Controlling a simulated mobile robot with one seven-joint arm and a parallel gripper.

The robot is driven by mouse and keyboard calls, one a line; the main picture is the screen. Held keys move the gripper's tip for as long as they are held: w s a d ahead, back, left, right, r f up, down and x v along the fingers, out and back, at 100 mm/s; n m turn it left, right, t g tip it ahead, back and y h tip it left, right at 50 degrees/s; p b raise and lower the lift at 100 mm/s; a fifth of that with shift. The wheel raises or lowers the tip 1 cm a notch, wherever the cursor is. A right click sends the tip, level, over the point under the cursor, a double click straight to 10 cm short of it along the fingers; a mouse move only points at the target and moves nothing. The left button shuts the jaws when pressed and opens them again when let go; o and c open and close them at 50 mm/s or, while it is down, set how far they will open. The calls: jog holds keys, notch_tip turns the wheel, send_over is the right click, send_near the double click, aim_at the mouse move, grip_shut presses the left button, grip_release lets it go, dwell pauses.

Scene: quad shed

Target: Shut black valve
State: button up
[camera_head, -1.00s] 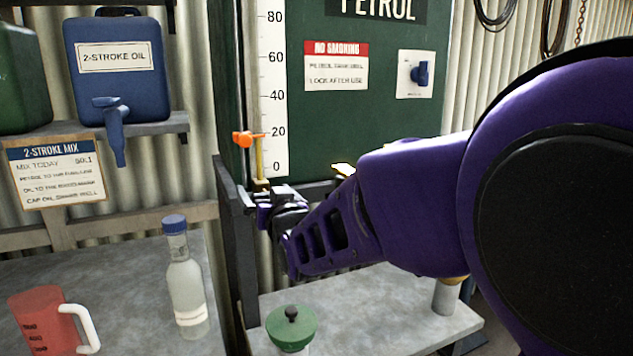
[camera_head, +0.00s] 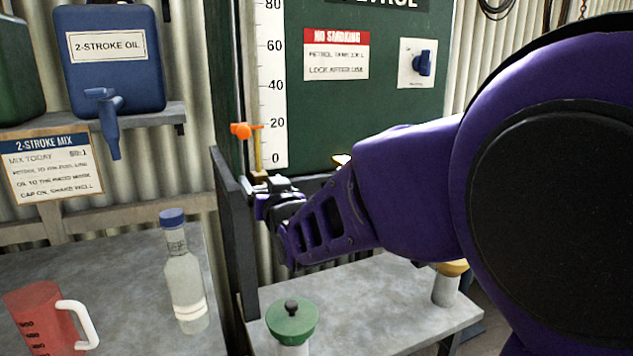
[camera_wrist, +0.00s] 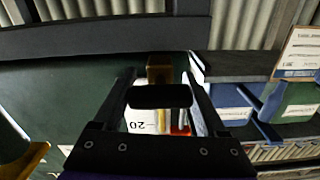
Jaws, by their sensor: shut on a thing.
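My gripper (camera_head: 268,190) is at the foot of the level gauge on the green petrol tank, mostly seen side-on behind my own arm. In the wrist view its two fingers (camera_wrist: 160,103) stand either side of a black, rounded bar, which looks like the handle of the black valve (camera_wrist: 160,97). The gripper is shut on it. A brass fitting (camera_wrist: 158,70) shows just beyond the bar. In the head view the valve is largely hidden by the gripper, so its exact turn cannot be told.
The green petrol tank (camera_head: 390,115) carries a blue knob (camera_head: 423,63). A dark upright panel (camera_head: 235,230) stands close left of the gripper. Below are a green-lidded container (camera_head: 291,318), a clear bottle (camera_head: 184,280) and a red jug (camera_head: 42,320). A blue oil can (camera_head: 115,75) sits on the left shelf.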

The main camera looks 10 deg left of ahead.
jog(key=shift+c, duration=0.6)
jog(key=shift+f+n+b, duration=0.1)
jog(key=shift+n+b, duration=0.3)
jog(key=shift+b, duration=0.05)
jog(key=shift+n, duration=0.5)
jog(key=o, duration=1.3)
